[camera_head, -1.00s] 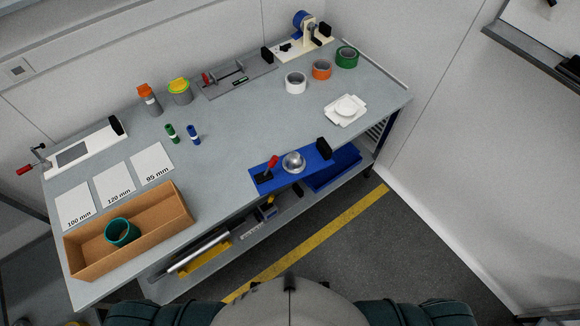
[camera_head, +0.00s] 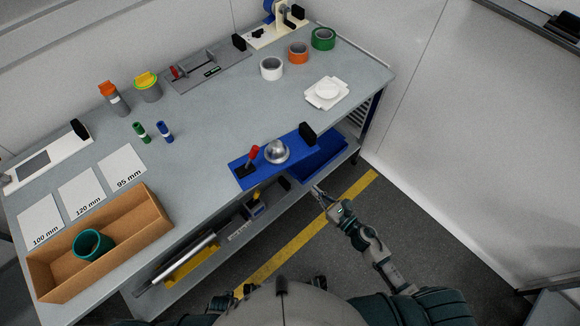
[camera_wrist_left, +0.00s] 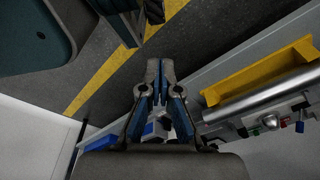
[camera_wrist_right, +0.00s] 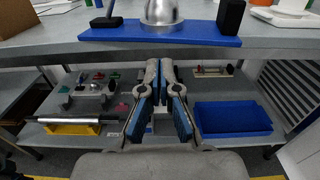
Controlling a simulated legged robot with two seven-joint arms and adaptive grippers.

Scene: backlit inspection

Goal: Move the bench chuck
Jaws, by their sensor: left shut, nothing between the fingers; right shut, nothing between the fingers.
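What looks like the bench chuck is a blue plate (camera_head: 243,180) with a silver dome (camera_head: 277,152), a red-knobbed lever (camera_head: 253,154) and a black block (camera_head: 307,133), at the bench's front edge. In the right wrist view, the blue plate (camera_wrist_right: 120,33) and lower dome (camera_wrist_right: 161,12) show above and beyond my fingers; the top is cut off. My right gripper (camera_head: 317,189) is shut and empty, in front of the bench, apart from the plate. My left gripper (camera_wrist_left: 160,68) is shut and empty, over the floor near the lower shelf.
Tape rolls, a white dish (camera_head: 326,90) and fixtures line the back and right. The lower shelf holds a blue bin (camera_wrist_right: 235,120) and a yellow tray (camera_wrist_right: 72,129).

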